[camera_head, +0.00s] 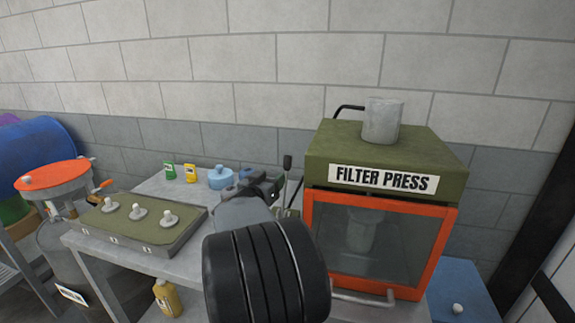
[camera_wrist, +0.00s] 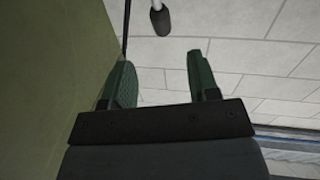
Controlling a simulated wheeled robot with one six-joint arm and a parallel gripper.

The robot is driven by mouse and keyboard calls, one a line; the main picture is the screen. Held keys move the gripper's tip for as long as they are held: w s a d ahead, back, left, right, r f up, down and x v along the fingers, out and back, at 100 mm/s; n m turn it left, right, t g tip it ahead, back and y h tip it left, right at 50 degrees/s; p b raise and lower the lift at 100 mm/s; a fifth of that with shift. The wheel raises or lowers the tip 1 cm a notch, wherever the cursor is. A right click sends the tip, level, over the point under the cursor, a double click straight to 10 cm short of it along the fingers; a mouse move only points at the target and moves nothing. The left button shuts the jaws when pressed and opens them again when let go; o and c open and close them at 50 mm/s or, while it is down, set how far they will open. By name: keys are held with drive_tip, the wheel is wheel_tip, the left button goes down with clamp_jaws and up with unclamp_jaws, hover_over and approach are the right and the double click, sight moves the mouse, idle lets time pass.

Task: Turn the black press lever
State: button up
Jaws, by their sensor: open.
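The filter press (camera_head: 385,165) is an olive box with an orange-framed glass door. A lever with a black tip (camera_head: 287,162) stands upright at its left side. In the wrist view, a black grip on a pale rod (camera_wrist: 161,20) hangs at the top; it appears to be this lever. My gripper (camera_wrist: 160,65) has two green fingers spread apart with nothing between them. The black grip lies beyond the fingertips, between their lines, and is not touched. In the head view my gripper (camera_head: 275,188) is left of the press, partly hidden by my arm.
The olive press wall (camera_wrist: 50,80) is close beside the left finger. A bench (camera_head: 150,260) holds an olive panel with knobs (camera_head: 138,213), small bottles (camera_head: 180,172) and a blue container (camera_head: 221,178).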

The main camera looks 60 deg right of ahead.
sight(285, 165)
drive_tip(key=d, duration=0.3)
drive_tip(key=w+d, duration=0.1)
drive_tip(key=d, duration=0.7)
drive_tip(key=shift+w+d+p, duration=0.1)
drive_tip(key=shift+w+p, duration=0.2)
drive_tip(key=shift+p, duration=0.05)
drive_tip(key=shift+c, duration=0.5)
